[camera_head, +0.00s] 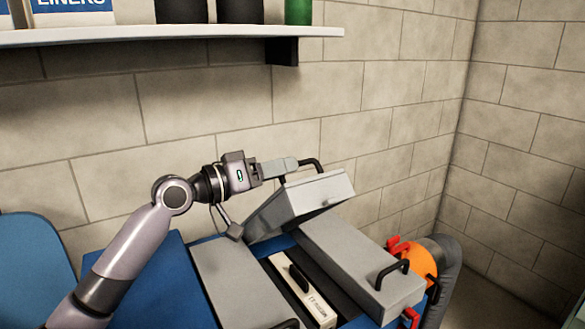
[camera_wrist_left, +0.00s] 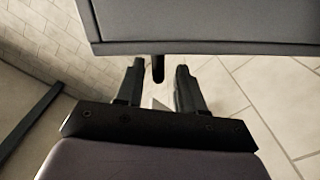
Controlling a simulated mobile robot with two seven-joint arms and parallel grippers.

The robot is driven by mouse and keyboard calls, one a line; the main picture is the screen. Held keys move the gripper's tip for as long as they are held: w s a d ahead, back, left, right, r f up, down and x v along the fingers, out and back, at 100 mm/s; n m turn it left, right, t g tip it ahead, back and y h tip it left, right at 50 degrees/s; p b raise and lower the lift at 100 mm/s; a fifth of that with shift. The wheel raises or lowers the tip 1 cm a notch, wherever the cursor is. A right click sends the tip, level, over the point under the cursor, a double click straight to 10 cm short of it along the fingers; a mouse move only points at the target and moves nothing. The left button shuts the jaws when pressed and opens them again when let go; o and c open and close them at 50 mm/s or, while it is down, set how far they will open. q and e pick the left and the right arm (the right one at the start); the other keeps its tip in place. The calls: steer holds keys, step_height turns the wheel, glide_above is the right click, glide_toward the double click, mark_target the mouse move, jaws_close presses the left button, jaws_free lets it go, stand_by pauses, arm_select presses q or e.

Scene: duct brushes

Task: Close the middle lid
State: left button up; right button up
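The middle lid (camera_head: 300,203) is a grey box-shaped lid. It stands raised and tilted above the blue unit, and its black handle (camera_head: 311,163) is at the upper end. My left gripper (camera_head: 291,165) is at that handle. In the left wrist view the lid's edge (camera_wrist_left: 205,27) crosses the top, and the handle's tip (camera_wrist_left: 158,69) shows between the two spread fingers (camera_wrist_left: 158,88), with gaps on both sides. The gripper is open. Under the lid, an open slot holds a pale box (camera_head: 301,290) with a black handle. My right gripper is not in view.
A grey left lid (camera_head: 232,277) and a grey right lid (camera_head: 345,255) lie flat on either side of the slot. An orange round part (camera_head: 417,262) with red clamps and a grey hose is at the right. A shelf (camera_head: 180,34) hangs on the block wall above.

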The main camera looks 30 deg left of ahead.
arm_select(q)
steer(key=shift+v, duration=1)
steer(key=shift+s+a, duration=0.2)
steer(key=shift+s, duration=0.2)
